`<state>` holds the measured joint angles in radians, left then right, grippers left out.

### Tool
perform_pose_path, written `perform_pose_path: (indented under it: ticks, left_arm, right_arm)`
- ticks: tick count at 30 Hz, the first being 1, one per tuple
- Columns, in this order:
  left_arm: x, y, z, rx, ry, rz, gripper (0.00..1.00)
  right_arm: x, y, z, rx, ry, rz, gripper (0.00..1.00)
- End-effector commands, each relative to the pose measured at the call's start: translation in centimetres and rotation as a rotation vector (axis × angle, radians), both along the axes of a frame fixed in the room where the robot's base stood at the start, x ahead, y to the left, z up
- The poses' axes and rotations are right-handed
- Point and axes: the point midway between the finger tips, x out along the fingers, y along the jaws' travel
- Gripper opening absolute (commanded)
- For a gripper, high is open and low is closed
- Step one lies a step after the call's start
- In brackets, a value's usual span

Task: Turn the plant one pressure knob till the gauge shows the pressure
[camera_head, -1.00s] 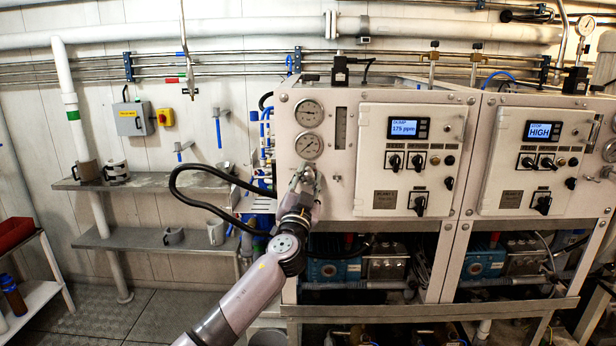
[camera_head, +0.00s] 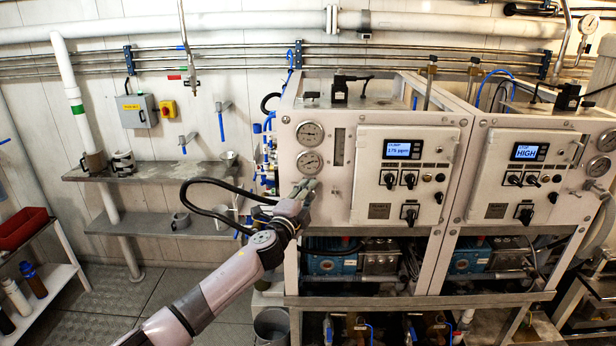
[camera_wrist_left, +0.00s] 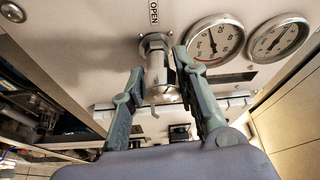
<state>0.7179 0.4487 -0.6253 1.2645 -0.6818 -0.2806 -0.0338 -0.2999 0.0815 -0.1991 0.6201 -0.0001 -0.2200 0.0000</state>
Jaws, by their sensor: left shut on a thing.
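The plant one panel (camera_head: 365,135) is the left cabinet in the head view, with two round gauges, an upper one (camera_head: 309,133) and a lower one (camera_head: 309,162). My left gripper (camera_head: 310,187) is at the panel just below them and hides the knob there. In the left wrist view, the metal pressure knob (camera_wrist_left: 161,82) sits between the two fingers of my left gripper (camera_wrist_left: 158,72), which is shut on it. "OPEN" is printed beside the knob. Both gauges (camera_wrist_left: 214,40) show there too; their exact readings are too small to tell. My right gripper is out of view.
The plant one display (camera_head: 402,150) reads about 175 ppm. A second similar cabinet (camera_head: 525,150) stands to the right. Steel shelves (camera_head: 150,173) with mugs are on the wall at left.

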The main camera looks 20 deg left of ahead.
Motion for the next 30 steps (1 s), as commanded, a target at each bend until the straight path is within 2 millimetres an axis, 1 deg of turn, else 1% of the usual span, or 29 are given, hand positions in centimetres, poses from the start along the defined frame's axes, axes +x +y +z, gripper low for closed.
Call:
perform_pose_path:
  ticks: [1,6,9,15,30]
  left_arm:
    - [0.0,0.1,0.8,0.045,0.017,0.000,0.00]
    - [0.0,0.1,0.7,0.203,0.059,0.000,0.00]
    - [0.0,0.1,0.6,0.294,0.084,0.000,0.00]
    - [0.0,0.1,0.3,0.475,0.135,0.000,0.00]
    - [0.0,-0.1,0.1,0.929,0.269,-0.001,0.00]
  right_arm:
    - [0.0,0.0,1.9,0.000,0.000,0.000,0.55]
    - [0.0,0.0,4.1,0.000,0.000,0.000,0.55]
    - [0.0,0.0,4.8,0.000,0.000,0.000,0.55]
    - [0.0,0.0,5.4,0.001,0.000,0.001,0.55]
    - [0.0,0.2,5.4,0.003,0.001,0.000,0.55]
